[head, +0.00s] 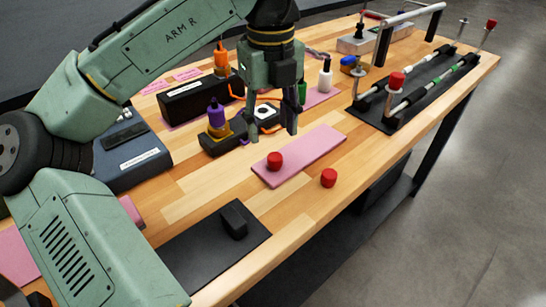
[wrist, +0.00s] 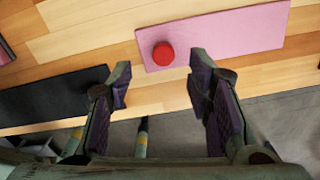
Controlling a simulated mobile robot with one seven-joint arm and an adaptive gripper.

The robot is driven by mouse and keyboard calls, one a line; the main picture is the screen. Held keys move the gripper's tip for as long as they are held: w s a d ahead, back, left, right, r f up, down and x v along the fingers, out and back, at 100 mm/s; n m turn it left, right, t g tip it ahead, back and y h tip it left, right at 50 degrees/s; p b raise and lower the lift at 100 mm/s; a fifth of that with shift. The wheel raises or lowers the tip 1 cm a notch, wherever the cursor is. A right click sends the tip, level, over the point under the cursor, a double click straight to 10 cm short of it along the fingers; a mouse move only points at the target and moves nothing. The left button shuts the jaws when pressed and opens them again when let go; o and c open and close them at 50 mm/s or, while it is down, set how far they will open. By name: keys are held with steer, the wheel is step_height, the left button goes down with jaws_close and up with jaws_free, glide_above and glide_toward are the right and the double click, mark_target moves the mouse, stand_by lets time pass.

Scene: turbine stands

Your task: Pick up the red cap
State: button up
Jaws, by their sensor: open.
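A red cap (head: 274,160) sits on the near-left part of a pink mat (head: 312,152). It also shows in the wrist view (wrist: 163,54), just beyond the gap between my fingertips. A second red cap (head: 328,178) stands on bare wood beside the mat, towards the table's front edge; I cannot make it out in the wrist view. My gripper (head: 270,132) is open and empty, above the table and apart from both caps. In the wrist view its fingers (wrist: 160,76) are spread wide. More red caps sit on the turbine stand, one at its near post (head: 396,80).
A black mat (head: 190,262) with a small black block (head: 234,221) lies at the near left. The black turbine stand (head: 422,92) is at the right. Black holders, including one with a purple-topped bottle (head: 216,113), stand behind my gripper. Wood around the loose cap is clear.

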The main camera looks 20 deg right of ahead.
mark_target(275, 156)
steer(key=shift+s+d+f+p, duration=0.15)
steer(key=shift+f, duration=1.6)
steer(key=shift+s+d+f+p, duration=0.1)
steer(key=shift+d+f+p, duration=0.05)
steer(key=shift+f, duration=1.55)
steer(key=shift+c, duration=0.6)
steer(key=c, duration=0.8)
